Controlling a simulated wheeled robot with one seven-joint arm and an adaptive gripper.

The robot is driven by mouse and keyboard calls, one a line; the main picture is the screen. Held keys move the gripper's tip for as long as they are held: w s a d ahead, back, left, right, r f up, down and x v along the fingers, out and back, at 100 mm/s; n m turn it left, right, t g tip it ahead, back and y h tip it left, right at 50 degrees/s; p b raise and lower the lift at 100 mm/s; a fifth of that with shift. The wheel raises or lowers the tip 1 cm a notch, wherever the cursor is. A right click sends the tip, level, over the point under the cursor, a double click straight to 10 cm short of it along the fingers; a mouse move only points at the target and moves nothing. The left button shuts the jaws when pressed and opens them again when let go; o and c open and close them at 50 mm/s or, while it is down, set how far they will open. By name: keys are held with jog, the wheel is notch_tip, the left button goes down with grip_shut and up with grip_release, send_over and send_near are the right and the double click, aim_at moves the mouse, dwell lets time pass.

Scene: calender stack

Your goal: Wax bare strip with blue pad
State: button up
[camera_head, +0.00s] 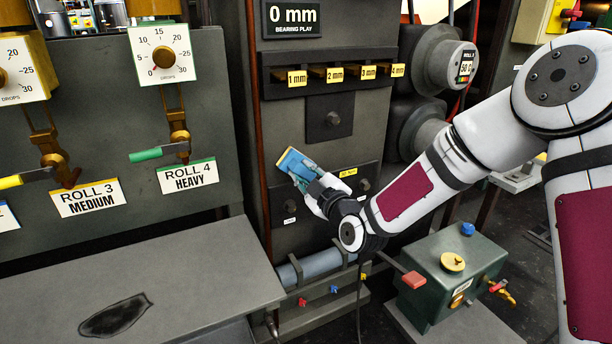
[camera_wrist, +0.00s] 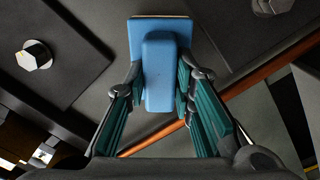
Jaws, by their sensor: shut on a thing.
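The blue pad (camera_head: 295,162) has a thin tan edge and is held in front of the dark upright machine face (camera_head: 284,130). My gripper (camera_head: 303,177) is shut on it, with teal fingers on both sides. In the wrist view the pad (camera_wrist: 160,40) shows its raised grip block between the fingertips of my gripper (camera_wrist: 160,88). The pad is tilted in the head view. I cannot tell whether its tan side touches the face. I cannot make out a bare strip in either view; the pad and gripper cover part of the face.
Labelled shims (camera_head: 334,73) stick out above the pad, below the 0 mm sign (camera_head: 291,18). A grey bench (camera_head: 190,262) with a dark patch (camera_head: 115,316) is at lower left. A green box (camera_head: 452,275) with knobs stands at lower right. Grey rollers (camera_head: 430,58) protrude at upper right.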

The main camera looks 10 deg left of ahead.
jog(key=shift+w+a, duration=0.25)
jog(key=shift+w, duration=0.05)
jog(key=shift+w+d+b, duration=0.45)
jog(key=shift+d, duration=0.3)
jog(key=shift+w+d+b, duration=0.4)
jog(key=shift+d, duration=0.3)
jog(key=shift+w+d+r+b, duration=0.15)
jog(key=shift+w+d+b, duration=0.2)
jog(key=shift+w+d, duration=0.5)
jog(key=shift+w+d+r+b, duration=0.1)
jog(key=shift+w+d+b, duration=0.35)
jog(key=shift+d, duration=0.6)
grip_shut()
jog(key=w+d+b, duration=0.2)
jog(key=w+d, duration=0.5)
jog(key=d, duration=0.3)
jog(key=shift+d+f, duration=0.2)
jog(key=shift+d, duration=0.1)
